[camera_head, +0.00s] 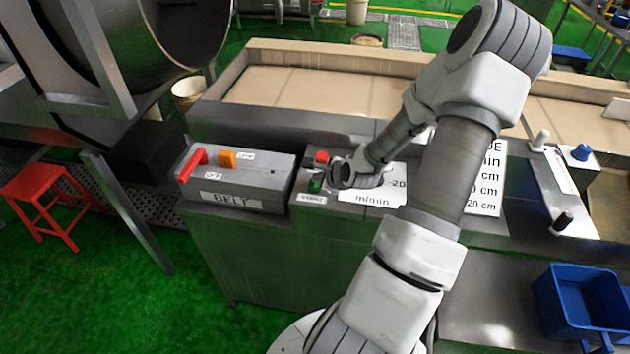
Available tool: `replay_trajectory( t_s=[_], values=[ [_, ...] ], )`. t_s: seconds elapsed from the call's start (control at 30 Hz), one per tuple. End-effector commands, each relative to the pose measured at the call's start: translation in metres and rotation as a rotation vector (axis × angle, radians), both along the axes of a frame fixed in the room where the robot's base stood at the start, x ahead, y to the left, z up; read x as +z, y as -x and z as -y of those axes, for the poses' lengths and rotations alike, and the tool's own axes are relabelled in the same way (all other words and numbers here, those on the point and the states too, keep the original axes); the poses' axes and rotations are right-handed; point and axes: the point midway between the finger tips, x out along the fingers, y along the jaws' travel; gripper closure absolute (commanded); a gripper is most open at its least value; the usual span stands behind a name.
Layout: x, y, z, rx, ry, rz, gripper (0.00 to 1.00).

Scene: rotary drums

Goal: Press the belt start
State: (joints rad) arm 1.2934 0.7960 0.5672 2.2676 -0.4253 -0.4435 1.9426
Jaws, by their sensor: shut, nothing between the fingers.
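A green button (315,186) sits on the front of a grey control box, above a small label too small to read surely. A red button (322,157) sits behind it on the same box. My gripper (330,181) is shut and empty, just right of the green button. Its fingertips are small and dark, and I cannot tell whether they touch the button. My wrist hides part of the panel beside it. A grey box (266,187) marked BELT stands to the left, with a red lever (193,163) and an orange button (228,158).
A white sign (378,191) reading m/min lies right of my gripper, partly behind my arm. A tan belt (300,88) runs behind the boxes. A blue bin (560,305) stands at the lower right. A red stool (50,195) is on the green floor at left.

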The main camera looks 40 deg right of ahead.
Motion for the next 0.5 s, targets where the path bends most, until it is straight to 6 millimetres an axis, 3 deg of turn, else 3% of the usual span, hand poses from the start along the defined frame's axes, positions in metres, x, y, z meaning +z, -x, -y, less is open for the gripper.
replay_trajectory(
  t_s=[0.2,0.5],
  values=[
    [0.014,0.001,0.0,-0.001,-0.001,-0.001,1.0],
    [0.015,0.0,0.0,0.0,-0.001,-0.001,1.0]
  ],
)
